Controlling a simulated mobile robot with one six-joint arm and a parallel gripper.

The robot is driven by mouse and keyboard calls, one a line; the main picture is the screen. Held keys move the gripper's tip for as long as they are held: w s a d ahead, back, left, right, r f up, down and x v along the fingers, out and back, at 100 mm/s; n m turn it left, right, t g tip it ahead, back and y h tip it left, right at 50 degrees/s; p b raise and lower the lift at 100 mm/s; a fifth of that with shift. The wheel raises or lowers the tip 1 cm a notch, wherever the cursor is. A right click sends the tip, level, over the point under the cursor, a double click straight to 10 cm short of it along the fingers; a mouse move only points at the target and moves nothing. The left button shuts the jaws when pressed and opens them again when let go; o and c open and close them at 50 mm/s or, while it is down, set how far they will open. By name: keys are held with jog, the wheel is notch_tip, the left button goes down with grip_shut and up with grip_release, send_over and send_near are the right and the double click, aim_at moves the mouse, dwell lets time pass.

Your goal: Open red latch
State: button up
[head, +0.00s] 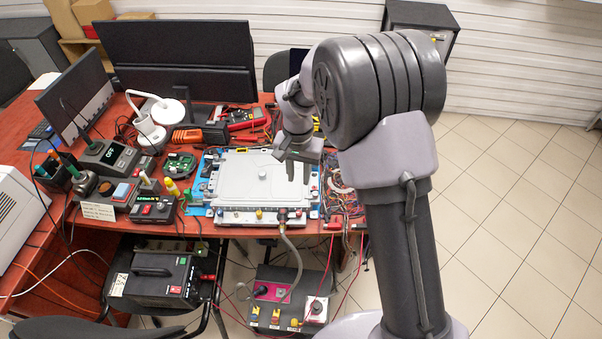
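A light grey, flat-lidded unit (245,185) lies on the reddish-brown desk. Small coloured parts line its edges. On its front edge is a dark reddish fitting (283,214) with a grey hose (296,256) hanging from it. I cannot make out for sure which small part is the red latch. My gripper (293,165) is above the unit's right back part, pointing down. Its fingers are small and overlap the lid behind them, so their opening is unclear. I see nothing held in it.
Monitors (180,58) stand at the back of the desk (215,231). Control boxes (108,157) and a white lamp (170,110) crowd the left. Loose wires (345,200) lie right of the unit. A box with plugs (285,300) is below the desk.

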aim_at(299, 212)
jog(key=f+b, duration=0.1)
jog(key=f, duration=0.4)
jog(key=f+b, duration=0.2)
jog(key=f, duration=0.4)
jog(key=f+b, duration=0.1)
jog(key=f, duration=0.4)
jog(key=shift+s+f+b, duration=0.3)
jog(key=shift+s, duration=0.05)
jog(key=shift+c, duration=0.5)
